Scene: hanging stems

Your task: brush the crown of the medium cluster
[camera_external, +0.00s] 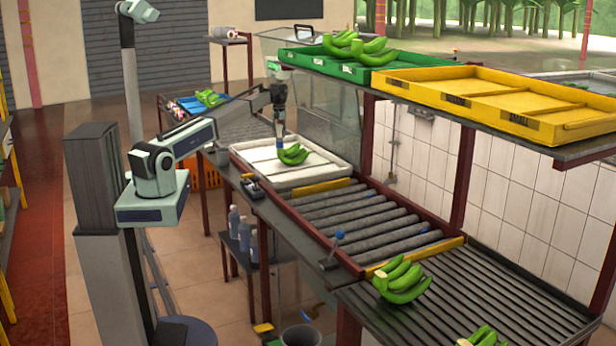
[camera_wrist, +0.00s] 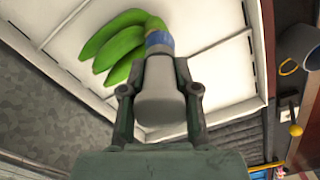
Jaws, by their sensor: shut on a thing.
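My gripper (camera_external: 280,126) is over the white tray (camera_external: 247,153), pointing down. In the wrist view its two fingers (camera_wrist: 160,90) are shut on a pale grey tool (camera_wrist: 159,105) with a blue band, which I take to be the brush. A green banana cluster (camera_external: 294,155) lies in the tray right below the tool; it also shows in the wrist view (camera_wrist: 120,48). The tool's blue end is at the cluster's crown end. The tool hides the contact, so I cannot tell whether they touch. I cannot tell for sure that this cluster is the medium one.
Other banana clusters lie in the green crate (camera_external: 306,65) on the upper shelf, near the blue tray at the back left, and on the front slatted rack (camera_external: 477,290). The roller conveyor (camera_external: 358,215) beside the white tray is mostly clear. A yellow crate (camera_external: 437,89) sits overhead.

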